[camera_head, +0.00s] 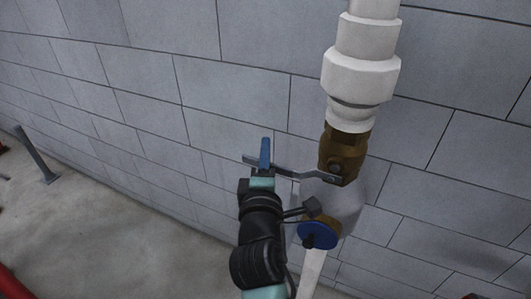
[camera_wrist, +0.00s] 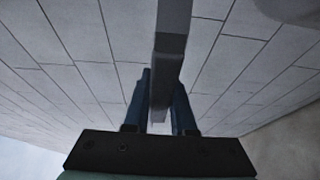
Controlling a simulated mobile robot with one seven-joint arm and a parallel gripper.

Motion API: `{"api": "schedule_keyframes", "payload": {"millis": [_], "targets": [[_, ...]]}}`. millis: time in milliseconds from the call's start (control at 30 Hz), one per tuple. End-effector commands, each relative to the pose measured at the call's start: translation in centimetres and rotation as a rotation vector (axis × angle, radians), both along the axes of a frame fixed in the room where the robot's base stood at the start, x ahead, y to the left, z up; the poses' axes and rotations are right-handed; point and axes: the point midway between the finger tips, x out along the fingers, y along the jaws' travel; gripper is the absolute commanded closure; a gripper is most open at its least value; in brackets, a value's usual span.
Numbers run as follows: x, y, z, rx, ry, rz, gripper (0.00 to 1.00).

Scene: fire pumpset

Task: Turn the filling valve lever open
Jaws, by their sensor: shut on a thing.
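The filling valve lever (camera_head: 296,174) is a grey, bent metal bar. It runs left from the brass valve body (camera_head: 340,150) on the white vertical pipe, roughly level in the head view. My gripper (camera_head: 264,153), with blue fingers, is shut on the lever near its free left end. In the wrist view the lever (camera_wrist: 171,40) comes down from the top edge and passes between the two blue fingers of my gripper (camera_wrist: 160,90). The fingers partly hide the gripped part of the lever.
A blue round handwheel or cap (camera_head: 319,234) sits below the valve, close to the right of my arm. A grey block wall (camera_head: 150,80) stands behind. A slanted grey post (camera_head: 36,155) and red pipework (camera_head: 15,285) are at the left. The concrete floor (camera_head: 100,230) between is clear.

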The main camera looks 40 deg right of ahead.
Motion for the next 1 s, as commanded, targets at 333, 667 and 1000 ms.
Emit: {"api": "schedule_keyframes", "payload": {"millis": [333, 667, 1000], "targets": [[0.0, 0.0, -0.1, 0.001, 0.001, 0.0, 1.0], [0.0, 0.0, 0.3, 0.014, -0.031, 0.001, 1.0], [-0.3, -0.1, 2.9, 0.093, -0.231, 0.001, 1.0]]}}
